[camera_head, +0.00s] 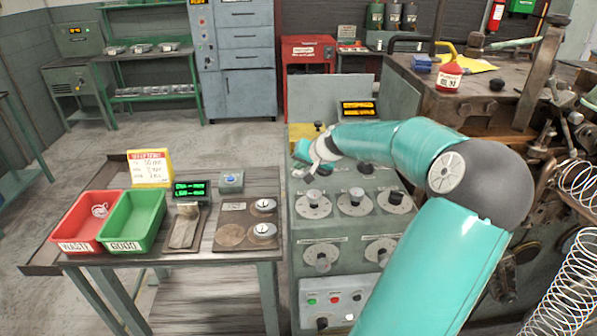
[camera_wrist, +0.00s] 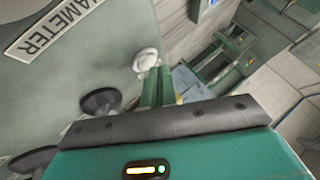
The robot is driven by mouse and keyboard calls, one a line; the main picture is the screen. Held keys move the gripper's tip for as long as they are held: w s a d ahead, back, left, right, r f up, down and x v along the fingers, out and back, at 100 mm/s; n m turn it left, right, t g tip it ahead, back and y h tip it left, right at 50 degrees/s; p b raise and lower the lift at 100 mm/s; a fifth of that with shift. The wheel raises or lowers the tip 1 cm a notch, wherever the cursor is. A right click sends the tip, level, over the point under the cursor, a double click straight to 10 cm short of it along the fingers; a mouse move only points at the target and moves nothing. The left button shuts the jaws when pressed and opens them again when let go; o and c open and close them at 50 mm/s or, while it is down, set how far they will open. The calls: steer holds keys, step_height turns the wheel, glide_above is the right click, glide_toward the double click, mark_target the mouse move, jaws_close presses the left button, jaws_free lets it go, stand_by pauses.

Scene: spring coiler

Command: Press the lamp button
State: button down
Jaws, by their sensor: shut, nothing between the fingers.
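My gripper (camera_wrist: 157,75) is shut and empty in the wrist view, its green fingers pointing away over the grey control panel (camera_wrist: 60,75). A round white button-like piece (camera_wrist: 147,60) stands on the panel close beside the fingertips. I cannot tell whether they touch. In the head view my teal arm reaches left across the panel's top, and the fingertips are hard to make out there. No lamp label is readable, so I cannot tell which is the lamp button.
Dark knobs on pale dials (camera_head: 314,198) cover the panel. Left of it, a table carries a red bin (camera_head: 82,232), a green bin (camera_head: 118,238), a small display (camera_head: 190,190), a blue-button box (camera_head: 230,182) and gauges (camera_head: 264,206). Coil springs (camera_head: 562,285) stand at right.

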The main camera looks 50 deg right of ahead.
mark_target(300, 173)
steer(key=shift+f, duration=0.35)
steer(key=shift+r, duration=0.5)
steer(key=shift+r, duration=2.95)
